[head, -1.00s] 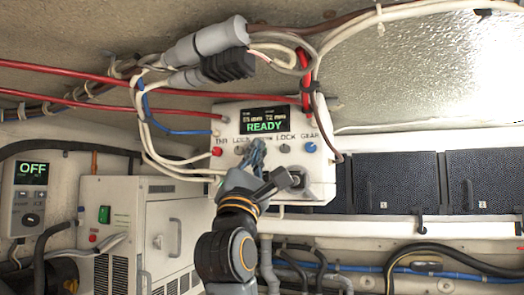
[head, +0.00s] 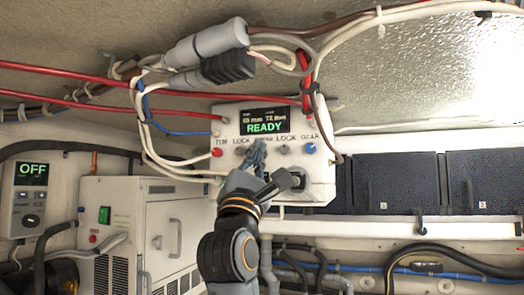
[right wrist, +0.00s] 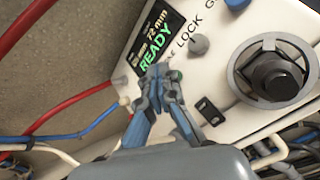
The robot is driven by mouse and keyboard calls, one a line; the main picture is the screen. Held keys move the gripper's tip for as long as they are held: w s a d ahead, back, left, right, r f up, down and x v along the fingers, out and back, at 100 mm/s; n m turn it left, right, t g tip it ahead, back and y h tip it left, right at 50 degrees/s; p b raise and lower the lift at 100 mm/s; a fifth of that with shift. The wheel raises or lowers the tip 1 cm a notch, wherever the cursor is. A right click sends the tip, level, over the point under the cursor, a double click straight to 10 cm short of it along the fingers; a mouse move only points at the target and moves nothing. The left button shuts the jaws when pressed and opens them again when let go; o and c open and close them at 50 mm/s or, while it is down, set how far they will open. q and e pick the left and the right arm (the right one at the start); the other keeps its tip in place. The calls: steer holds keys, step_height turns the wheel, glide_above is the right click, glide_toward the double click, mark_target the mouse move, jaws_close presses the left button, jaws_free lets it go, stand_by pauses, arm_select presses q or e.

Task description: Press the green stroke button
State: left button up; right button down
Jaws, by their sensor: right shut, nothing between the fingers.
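The white control box (head: 318,180) hangs ahead, with a screen reading READY (head: 265,122) and a row of controls below it. My right gripper (head: 258,150) is shut and empty, its fingertips at the middle of that row. In the right wrist view, a small green button (right wrist: 176,76) shows beside the fingertips of my right gripper (right wrist: 160,72). The fingers partly hide it, and I cannot tell whether they touch it. In the head view the gripper hides the green button. My left gripper is not in view.
The row also has a red button (head: 217,153), grey knobs (head: 283,149) and a blue button (head: 310,148). A black round connector (right wrist: 275,76) sits at the lower right of the box. Cables and red hoses (head: 75,73) run close to the box's left and top.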

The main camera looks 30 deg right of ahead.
steer(key=shift+w+d, duration=0.35)
steer(key=shift+d, duration=0.05)
stand_by(0.8)
steer(key=shift+s+a, duration=0.1)
steer(key=shift+a, duration=0.05)
steer(key=shift+s+a, duration=0.4)
steer(key=shift+a, duration=0.1)
stand_by(0.4)
steer(key=s+a, duration=0.3)
steer(key=shift+s+a, duration=0.15)
steer(key=shift+a, duration=0.25)
stand_by(0.6)
